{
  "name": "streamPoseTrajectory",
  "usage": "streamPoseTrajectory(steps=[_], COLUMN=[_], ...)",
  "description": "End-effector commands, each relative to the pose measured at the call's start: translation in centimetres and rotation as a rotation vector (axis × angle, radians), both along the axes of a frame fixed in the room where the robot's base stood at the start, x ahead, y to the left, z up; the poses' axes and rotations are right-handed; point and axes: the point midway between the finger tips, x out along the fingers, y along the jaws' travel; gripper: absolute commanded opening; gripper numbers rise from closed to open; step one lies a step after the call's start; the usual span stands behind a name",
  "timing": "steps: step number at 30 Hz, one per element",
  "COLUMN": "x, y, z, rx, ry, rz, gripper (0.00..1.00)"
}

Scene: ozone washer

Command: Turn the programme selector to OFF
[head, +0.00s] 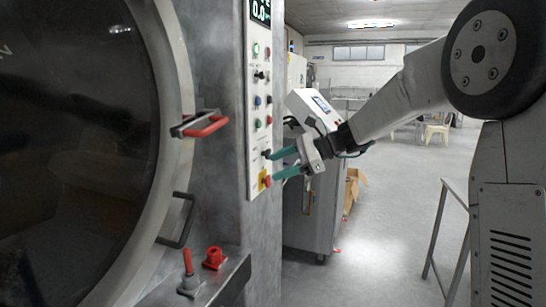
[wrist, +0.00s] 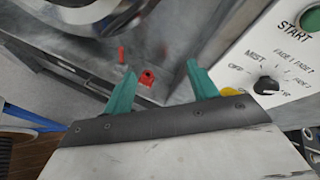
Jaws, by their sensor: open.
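The programme selector is a black knob (wrist: 266,86) on the white control panel in the wrist view, with printed labels including OFF and MIST around it. I cannot clearly tell which label its pointer faces. In the head view the knob (head: 266,153) is low on the panel, just above the red and yellow stop button. My gripper (head: 273,166) is open and empty, with its teal fingers one above the other close to the panel. In the wrist view my gripper (wrist: 160,69) has the knob to the right of its right finger, not between the fingers.
A green START button (wrist: 311,19) is beside the selector. The red and yellow stop button (head: 264,180) is close to the lower finger. Washer door handles (head: 206,127) and red fittings (head: 214,258) are at left. A grey cabinet (head: 310,222) stands behind my gripper; open floor lies right.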

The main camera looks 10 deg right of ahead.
Motion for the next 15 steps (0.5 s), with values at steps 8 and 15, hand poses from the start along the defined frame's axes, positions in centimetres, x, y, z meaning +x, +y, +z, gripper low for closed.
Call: streamPoseTrajectory(steps=[8,15], x=[13.3,16.9], y=[-6.7,-9.2], z=[-2.6,-3.6], rx=[0.435,0.582], ry=[0.176,0.223], rz=[-0.282,-0.358], gripper=[0.58,0.58])
